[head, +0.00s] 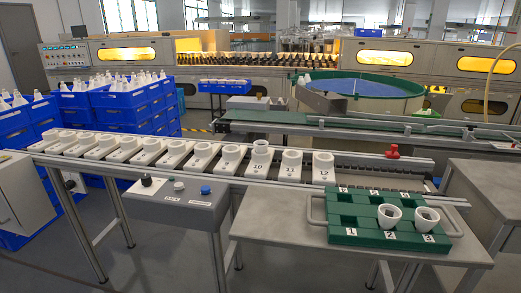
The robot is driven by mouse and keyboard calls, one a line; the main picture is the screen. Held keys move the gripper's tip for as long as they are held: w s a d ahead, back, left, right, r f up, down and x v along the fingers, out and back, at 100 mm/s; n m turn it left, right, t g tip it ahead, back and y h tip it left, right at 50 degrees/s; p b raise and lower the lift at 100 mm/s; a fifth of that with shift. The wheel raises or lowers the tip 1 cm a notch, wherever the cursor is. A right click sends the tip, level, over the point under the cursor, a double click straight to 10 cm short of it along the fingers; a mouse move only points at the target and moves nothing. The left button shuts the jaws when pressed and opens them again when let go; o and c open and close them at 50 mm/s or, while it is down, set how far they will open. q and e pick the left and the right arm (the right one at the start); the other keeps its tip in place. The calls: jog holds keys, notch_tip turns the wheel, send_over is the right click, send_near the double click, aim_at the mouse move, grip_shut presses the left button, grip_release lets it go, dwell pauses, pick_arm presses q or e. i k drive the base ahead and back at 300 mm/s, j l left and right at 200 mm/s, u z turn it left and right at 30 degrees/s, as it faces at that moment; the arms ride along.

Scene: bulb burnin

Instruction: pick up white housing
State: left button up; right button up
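Two white cup-shaped housings stand upright in the green tray on the near table. One housing (389,215) is at the position marked 2, and the other housing (427,217) is at the position marked 3. The green tray (345,240) has a handle at each end; the position marked 1 and the back row hold no housing. Similar white round parts sit on a row of numbered white carriers on the conveyor, including one on carrier 10 (260,168) that stands taller than its neighbours. Neither of my grippers is in view.
The metal table (285,235) is bare left of the tray. A control box (172,205) with knobs and a blue button stands in front of the conveyor. A rail (240,182) runs along the conveyor's near edge. A red part (393,152) sits at its right end.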

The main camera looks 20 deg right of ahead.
aim_at(389, 215)
jog(key=z, duration=1.35)
